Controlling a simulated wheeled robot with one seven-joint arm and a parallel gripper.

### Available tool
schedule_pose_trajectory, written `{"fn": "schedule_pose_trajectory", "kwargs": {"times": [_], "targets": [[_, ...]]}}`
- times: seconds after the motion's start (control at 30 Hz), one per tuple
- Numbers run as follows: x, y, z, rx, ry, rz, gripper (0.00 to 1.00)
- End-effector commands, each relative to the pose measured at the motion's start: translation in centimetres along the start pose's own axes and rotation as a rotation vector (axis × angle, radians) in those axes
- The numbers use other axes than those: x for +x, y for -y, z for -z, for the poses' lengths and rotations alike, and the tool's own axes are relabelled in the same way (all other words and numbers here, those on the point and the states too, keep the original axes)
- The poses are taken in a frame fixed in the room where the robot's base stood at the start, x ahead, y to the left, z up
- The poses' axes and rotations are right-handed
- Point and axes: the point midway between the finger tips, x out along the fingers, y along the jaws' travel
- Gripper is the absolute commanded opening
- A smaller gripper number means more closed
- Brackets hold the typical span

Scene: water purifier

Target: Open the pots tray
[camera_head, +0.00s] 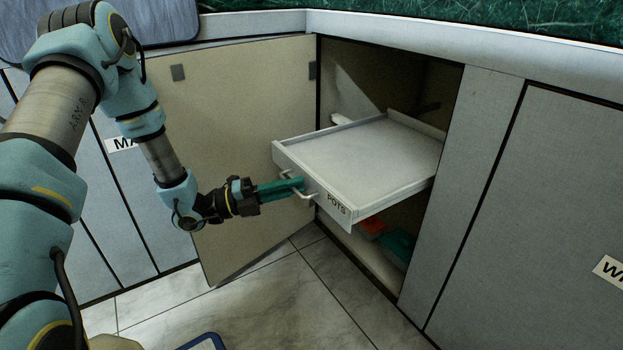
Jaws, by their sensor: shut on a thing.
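The pots tray (350,165) is a white, flat, empty drawer with a low rim and a "POTS" label on its front. It sticks partly out of the open corner cabinet, with its rear part still inside. Its front carries a pale bar handle (309,196). My gripper (292,188), with green fingers, reaches in from the left and is shut on the handle. The fingers hide part of the handle.
The beige cabinet door (235,130) stands open left of the tray, behind my arm. A red item (371,227) and a green item (398,246) lie in the cabinet below the tray. Tiled floor (290,290) in front is mostly clear, with a blue-edged object (207,342) at the bottom.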

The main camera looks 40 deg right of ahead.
Motion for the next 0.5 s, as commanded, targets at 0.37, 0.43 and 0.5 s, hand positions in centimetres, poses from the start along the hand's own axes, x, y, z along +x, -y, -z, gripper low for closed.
{"fn": "schedule_pose_trajectory", "kwargs": {"times": [0.37, 0.43, 0.5], "targets": [[-2.9, 0.5, 1.1, 0.0, 0.001, -0.002, 0.0], [-2.9, 0.6, 1.2, 0.0, 0.001, -0.002, 0.0], [-2.9, 0.5, 1.2, 0.0, 0.001, -0.002, 0.0]]}}
